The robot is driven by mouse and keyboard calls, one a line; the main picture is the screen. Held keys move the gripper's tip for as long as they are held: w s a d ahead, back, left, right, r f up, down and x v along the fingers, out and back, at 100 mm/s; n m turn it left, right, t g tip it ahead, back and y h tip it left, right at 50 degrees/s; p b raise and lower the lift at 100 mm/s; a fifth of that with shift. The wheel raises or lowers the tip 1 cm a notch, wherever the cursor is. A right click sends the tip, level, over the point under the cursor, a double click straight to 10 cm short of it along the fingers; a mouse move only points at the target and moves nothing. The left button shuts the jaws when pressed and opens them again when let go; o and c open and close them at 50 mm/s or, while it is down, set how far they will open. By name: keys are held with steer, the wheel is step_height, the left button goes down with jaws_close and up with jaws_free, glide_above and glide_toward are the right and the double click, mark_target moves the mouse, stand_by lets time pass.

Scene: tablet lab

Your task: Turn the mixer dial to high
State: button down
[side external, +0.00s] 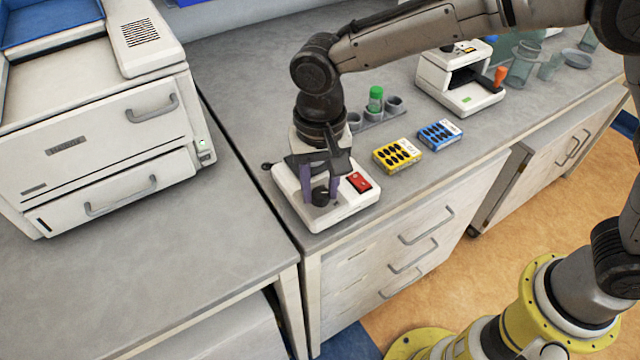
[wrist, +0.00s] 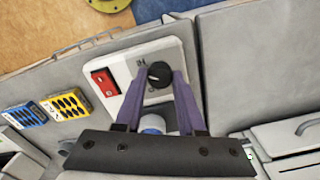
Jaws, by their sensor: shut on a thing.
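The mixer (side external: 350,205) is a white box near the bench's front edge, with a red switch (side external: 359,182) on its top. Its black dial (side external: 321,195) sits at the front, and my gripper (side external: 322,190) reaches down to it from above. In the wrist view the dial (wrist: 160,73) lies between the purple fingertips of my gripper (wrist: 161,78), which are shut on it. The letters "HI" show beside the dial in the wrist view; the other mark is partly covered. A blue-white round part (wrist: 152,122) of the mixer shows between the fingers.
A yellow pill pack (side external: 397,155) and a blue pill pack (side external: 440,134) lie right of the mixer. A rack with a green-capped bottle (side external: 375,100) stands behind. A white device (side external: 460,82) and glassware are farther right. A large white machine (side external: 110,130) stands left.

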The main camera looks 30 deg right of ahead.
mark_target(320, 192)
steer(key=shift+r+m, duration=0.1)
steer(key=shift+m, duration=1)
steer(key=c, duration=0.5)
jaws_free()
step_height(320, 192, up, 14)
